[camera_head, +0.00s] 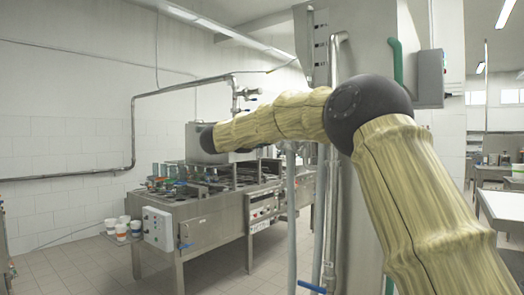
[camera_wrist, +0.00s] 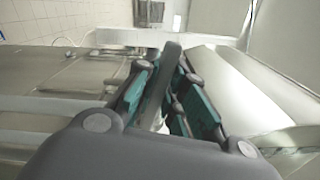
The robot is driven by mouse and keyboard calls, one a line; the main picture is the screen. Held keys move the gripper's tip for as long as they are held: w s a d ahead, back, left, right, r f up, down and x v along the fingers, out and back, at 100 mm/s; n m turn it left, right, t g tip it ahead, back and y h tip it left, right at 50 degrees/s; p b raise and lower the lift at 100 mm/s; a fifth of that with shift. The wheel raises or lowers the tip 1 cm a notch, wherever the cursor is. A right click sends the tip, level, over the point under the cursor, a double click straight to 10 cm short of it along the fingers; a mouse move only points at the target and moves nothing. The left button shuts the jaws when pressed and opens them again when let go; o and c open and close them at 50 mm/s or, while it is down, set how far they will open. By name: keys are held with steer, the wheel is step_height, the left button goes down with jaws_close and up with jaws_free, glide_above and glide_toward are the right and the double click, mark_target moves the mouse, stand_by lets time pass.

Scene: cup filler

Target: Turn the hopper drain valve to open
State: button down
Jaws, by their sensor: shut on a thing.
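In the wrist view, my gripper (camera_wrist: 168,92) has its dark, teal-sided fingers closed around a dark grey bar (camera_wrist: 171,58). The bar looks like a valve handle and stands up between the fingers. The valve body is not clear, so I cannot tell how far the handle is turned. In the head view, my arm reaches left across the picture to the steel hopper area (camera_head: 194,143). The gripper and the handle are hidden there behind my arm and the machine.
The steel filling machine (camera_head: 212,208) stands in the middle, with a control box (camera_head: 158,228) on its front. Blue-handled valves show on the pipe above and at a lower pipe (camera_head: 312,287). Tiled floor is open in front.

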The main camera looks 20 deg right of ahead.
steer(key=shift+r+m, duration=0.1)
steer(key=shift+m, duration=0.3)
steer(key=c, duration=1.5)
jaws_free()
steer(key=shift+o, duration=0.2)
steer(key=shift+s+a, duration=0.1)
steer(key=v, duration=1.1)
steer(key=shift+s+a, duration=0.15)
steer(key=shift+a, duration=0.15)
